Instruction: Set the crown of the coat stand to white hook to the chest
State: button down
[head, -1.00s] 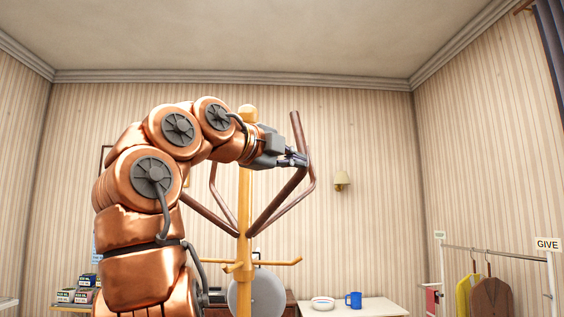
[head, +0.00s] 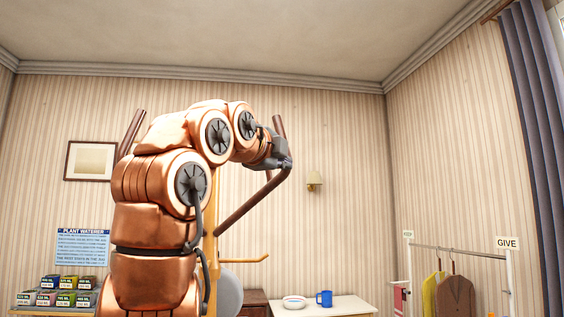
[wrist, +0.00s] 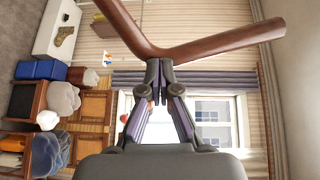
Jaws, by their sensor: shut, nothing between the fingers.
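The coat stand has a tan pole (head: 212,200), mostly behind my arm in the head view. Long brown bent hooks branch from its crown. One brown hook (head: 248,204) rises to the right, bends at my gripper and points up; another brown hook (head: 131,130) shows to the left. My gripper (head: 287,164) is shut and empty, its fingertips at the bend of the right hook. In the wrist view, my fingertips (wrist: 158,64) meet or nearly touch the bend of this brown hook (wrist: 215,42); contact is unclear. I see no white hook. A brown chest (head: 256,302) stands low behind the stand.
A lower tan peg (head: 245,260) sticks out from the pole. A white table (head: 340,307) with a bowl (head: 294,302) and blue mug (head: 324,298) is at the back. A clothes rail (head: 452,251) with a GIVE sign (head: 507,243) is at right.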

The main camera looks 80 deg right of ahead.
jog(key=shift+a, duration=0.1)
jog(key=b+v, duration=0.1)
jog(key=v, duration=1.2)
jog(key=shift+w+a+b, duration=0.25)
jog(key=shift+a+b, duration=0.05)
jog(key=shift+a, duration=0.1)
